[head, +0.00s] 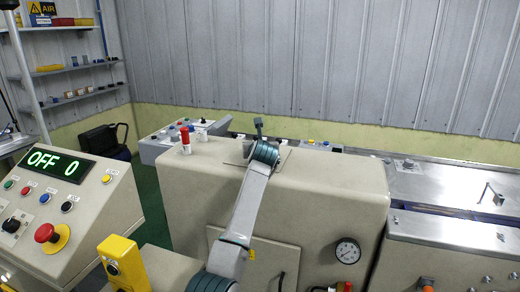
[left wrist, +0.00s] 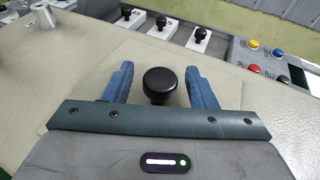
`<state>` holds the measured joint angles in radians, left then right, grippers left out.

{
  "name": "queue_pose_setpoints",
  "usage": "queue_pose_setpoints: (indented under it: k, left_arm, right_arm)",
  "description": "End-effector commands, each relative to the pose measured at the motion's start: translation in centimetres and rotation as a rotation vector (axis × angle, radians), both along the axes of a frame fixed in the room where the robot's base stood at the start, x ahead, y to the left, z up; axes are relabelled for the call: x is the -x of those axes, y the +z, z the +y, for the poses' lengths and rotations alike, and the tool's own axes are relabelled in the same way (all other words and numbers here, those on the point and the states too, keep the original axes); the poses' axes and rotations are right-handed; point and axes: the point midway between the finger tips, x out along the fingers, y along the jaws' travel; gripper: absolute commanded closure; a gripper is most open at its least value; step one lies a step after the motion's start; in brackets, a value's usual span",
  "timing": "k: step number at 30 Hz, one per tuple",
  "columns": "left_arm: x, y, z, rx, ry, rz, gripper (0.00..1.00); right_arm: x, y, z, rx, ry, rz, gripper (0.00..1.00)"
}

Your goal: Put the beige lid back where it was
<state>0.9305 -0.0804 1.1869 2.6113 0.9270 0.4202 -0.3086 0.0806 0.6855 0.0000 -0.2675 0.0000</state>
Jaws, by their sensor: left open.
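The beige lid (left wrist: 92,88) lies flat on top of the beige machine and shows in the left wrist view. Its round black knob (left wrist: 160,85) stands up between the two blue fingers of my left gripper (left wrist: 160,78). The fingers are open, one on each side of the knob, with a gap on both sides. In the head view my left gripper (head: 259,128) is over the top of the machine, and my arm hides much of the lid there. The opening under the lid cannot be seen. My right gripper is not in view.
The beige machine (head: 330,198) has a pressure gauge (head: 347,251) on its front. A red-topped post (head: 185,140) stands left of my gripper. Small switch boxes (head: 322,146) sit behind. A control panel (head: 75,210) with a red emergency button is at left; a metal table (head: 450,185) is at right.

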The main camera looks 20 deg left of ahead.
Motion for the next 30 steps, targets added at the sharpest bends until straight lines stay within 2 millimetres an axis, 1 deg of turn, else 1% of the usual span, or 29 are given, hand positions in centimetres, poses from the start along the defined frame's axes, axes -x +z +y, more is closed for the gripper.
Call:
queue_pose_setpoints:
  k: [1,3,8,9,13,18,21,24,30]
  left_arm:
    - [0.0,0.9,0.0,0.000,-0.001,-0.003,0.48]
    - [0.7,0.8,-0.4,0.001,-0.002,-0.002,0.48]
    - [3.3,1.6,-1.4,0.002,-0.002,-0.004,0.48]
    - [4.1,1.9,-1.6,0.002,-0.002,-0.005,0.48]
    - [6.5,2.7,-2.6,0.002,-0.002,-0.005,0.48]
    - [9.1,3.6,-3.5,0.002,-0.002,-0.004,0.48]
    - [10.0,3.9,-3.8,0.000,-0.002,-0.003,0.48]
    - [10.6,4.1,-4.0,0.001,-0.001,-0.001,0.48]
    - [10.8,4.2,-4.0,0.000,0.000,-0.001,0.48]
  right_arm:
    - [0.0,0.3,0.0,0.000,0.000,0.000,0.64]
    - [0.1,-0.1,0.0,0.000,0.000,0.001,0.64]
    - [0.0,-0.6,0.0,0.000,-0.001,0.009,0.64]
    - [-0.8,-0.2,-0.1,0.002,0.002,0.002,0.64]
    - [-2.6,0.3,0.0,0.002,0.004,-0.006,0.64]
    - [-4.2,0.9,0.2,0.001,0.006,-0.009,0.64]
    - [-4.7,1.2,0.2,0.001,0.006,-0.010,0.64]
    - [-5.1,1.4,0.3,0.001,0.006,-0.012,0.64]
    - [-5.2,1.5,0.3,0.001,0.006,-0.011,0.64]
